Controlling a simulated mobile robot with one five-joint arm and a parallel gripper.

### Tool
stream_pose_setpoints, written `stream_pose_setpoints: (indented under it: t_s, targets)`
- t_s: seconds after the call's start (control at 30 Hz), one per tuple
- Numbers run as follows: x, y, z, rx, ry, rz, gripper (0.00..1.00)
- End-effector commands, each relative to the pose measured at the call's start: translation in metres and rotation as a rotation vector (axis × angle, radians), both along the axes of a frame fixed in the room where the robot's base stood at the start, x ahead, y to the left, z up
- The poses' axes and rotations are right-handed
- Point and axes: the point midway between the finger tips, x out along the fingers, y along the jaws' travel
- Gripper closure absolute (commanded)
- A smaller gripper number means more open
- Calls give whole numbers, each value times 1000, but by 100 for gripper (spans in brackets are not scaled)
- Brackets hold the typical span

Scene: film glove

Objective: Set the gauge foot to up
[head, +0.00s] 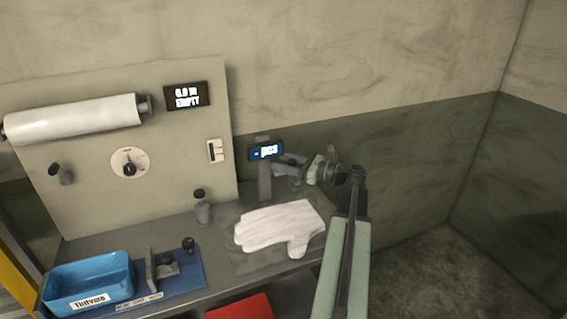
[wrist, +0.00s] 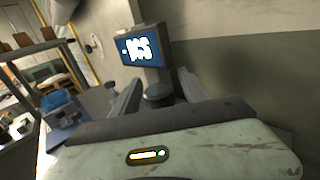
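The gauge (head: 266,151) stands at the back of the bench on a grey post, with a blue lit display whose characters are too blurred to read surely. It also shows in the wrist view (wrist: 143,47), close ahead. My gripper (head: 280,165) is at the right side of the post, just below the display. In the wrist view my gripper (wrist: 158,88) has its fingers spread apart. A dark round part (wrist: 160,93) below the display shows between them; I cannot tell whether they touch it. The gauge foot and its position cannot be made out. A white glove (head: 280,228) lies flat in front of the post.
A blue tray (head: 90,302) and a blue fixture (head: 180,285) sit at the bench's left. A small bottle (head: 203,210) stands by the back panel, which carries a white roll (head: 75,119), a dial (head: 130,163), a switch (head: 215,151) and an "EMPTY" display (head: 187,96).

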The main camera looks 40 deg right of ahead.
Motion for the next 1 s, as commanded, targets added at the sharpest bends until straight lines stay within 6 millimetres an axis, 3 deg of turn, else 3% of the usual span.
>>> stream_pose_setpoints:
  t_s: [0.23,0.6,1.0]
  targets:
    - [-6,-3,0,0,0,-2,48]
    - [-66,-28,0,0,0,-2,48]
    - [-72,-31,0,0,0,0,48]
